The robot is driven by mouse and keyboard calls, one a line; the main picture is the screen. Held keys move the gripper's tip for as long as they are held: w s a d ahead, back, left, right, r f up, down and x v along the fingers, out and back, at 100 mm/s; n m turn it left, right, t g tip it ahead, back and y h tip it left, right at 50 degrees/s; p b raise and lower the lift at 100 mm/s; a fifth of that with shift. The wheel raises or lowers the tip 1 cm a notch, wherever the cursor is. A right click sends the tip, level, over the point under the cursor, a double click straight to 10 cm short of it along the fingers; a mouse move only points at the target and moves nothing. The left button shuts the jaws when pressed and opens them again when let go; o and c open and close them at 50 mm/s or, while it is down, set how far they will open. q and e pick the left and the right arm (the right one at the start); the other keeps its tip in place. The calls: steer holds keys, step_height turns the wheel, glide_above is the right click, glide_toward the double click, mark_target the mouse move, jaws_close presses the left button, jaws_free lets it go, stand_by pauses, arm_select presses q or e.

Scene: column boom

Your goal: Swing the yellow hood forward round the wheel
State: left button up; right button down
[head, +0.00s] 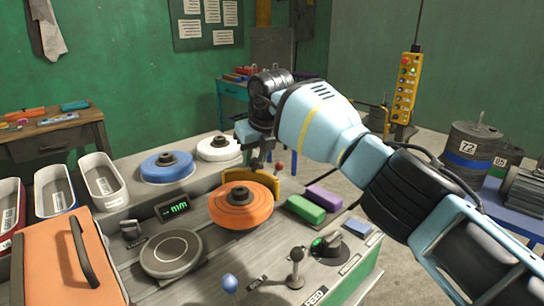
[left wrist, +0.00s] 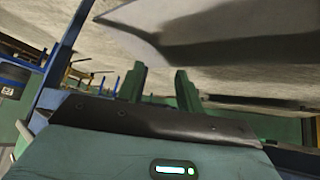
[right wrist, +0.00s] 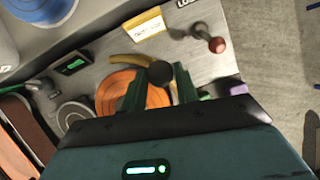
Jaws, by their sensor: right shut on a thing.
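The yellow hood (head: 266,179) is a curved band at the back of the orange wheel (head: 240,207) in the head view. A yellow arc of it shows beside the wheel in the right wrist view (right wrist: 135,63). My right gripper (head: 256,150) is above the hood's rear side. In the right wrist view its fingers are closed round a black round knob (right wrist: 160,73), which hides part of the hood. The knob's join to the hood is hidden. My left gripper (left wrist: 156,85) shows only in the left wrist view, with fingers apart and nothing between them.
A red-knobbed lever (head: 279,167) stands close to the hood's right. Blue (head: 168,166) and white (head: 220,147) wheels are behind. Green (head: 306,209) and purple (head: 324,197) blocks lie right of the orange wheel. A grey disc (head: 171,252) and an orange case (head: 70,262) are on the left.

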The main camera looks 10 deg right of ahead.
steer(key=shift+s+d, duration=0.1)
steer(key=shift+m, duration=0.3)
steer(key=c, duration=1.1)
jaws_free()
steer(key=shift+r, duration=0.1)
steer(key=v, duration=0.7)
steer(key=shift+s+r, duration=0.15)
steer(key=shift+r, duration=0.15)
